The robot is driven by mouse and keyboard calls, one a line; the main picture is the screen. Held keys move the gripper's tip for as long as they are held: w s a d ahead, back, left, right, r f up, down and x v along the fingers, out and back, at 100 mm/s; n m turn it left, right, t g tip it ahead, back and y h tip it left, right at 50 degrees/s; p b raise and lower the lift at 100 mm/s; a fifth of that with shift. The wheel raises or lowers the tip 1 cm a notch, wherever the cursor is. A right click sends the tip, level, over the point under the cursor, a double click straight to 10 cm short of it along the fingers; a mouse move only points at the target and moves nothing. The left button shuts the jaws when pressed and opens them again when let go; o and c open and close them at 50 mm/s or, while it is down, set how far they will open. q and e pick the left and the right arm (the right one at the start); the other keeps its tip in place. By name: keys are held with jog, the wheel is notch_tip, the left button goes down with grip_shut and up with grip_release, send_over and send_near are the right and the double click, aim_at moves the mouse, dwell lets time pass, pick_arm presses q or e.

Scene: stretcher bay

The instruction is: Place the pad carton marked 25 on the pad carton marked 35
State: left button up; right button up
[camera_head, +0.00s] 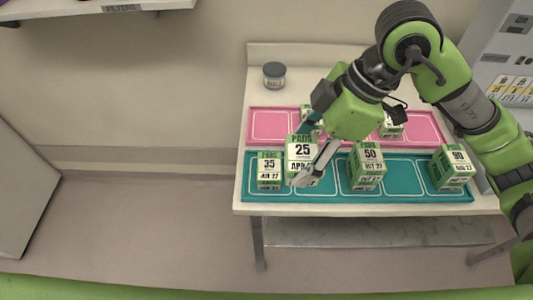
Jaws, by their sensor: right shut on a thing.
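The pad carton marked 25 (302,149) is green and white and sits between the fingers of my right gripper (316,157), which is shut on it. The pad carton marked 35 (269,168) stands at the left end of the teal mat (402,167). The carton marked 25 is just right of the carton marked 35 in the picture, at a slightly higher level; I cannot tell the exact gap between them. My left gripper is not in view.
On the teal mat also stand a carton marked 50 (368,164) and one marked 90 (451,168). A pink mat (270,122) behind holds other cartons, partly hidden by my arm. A dark-lidded jar (274,76) stands at the back left of the table (337,60).

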aim_at(291, 136)
jog(key=w+a, duration=0.1)
jog(key=w+a+f+p, duration=0.1)
jog(key=w+a, duration=0.1)
jog(key=shift+w+f, duration=0.2)
jog(key=shift+w, duration=0.1)
jog(key=w+f, duration=0.1)
jog(key=w+a+f+p, duration=0.1)
jog(key=f, duration=0.1)
jog(key=w+a+f, duration=0.1)
jog(key=f, duration=0.1)
jog(key=shift+w+a+p, duration=0.1)
jog(key=shift+a+p, duration=0.1)
jog(key=shift+p, duration=0.1)
jog(key=shift+w+a+f, duration=0.1)
jog(key=shift+w+f, duration=0.05)
jog(key=shift+f, duration=0.1)
jog(key=f, duration=0.1)
jog(key=f+p, duration=0.2)
jog(key=shift+w+a, duration=0.2)
jog(key=shift+w, duration=0.05)
jog(key=shift+f, duration=0.5)
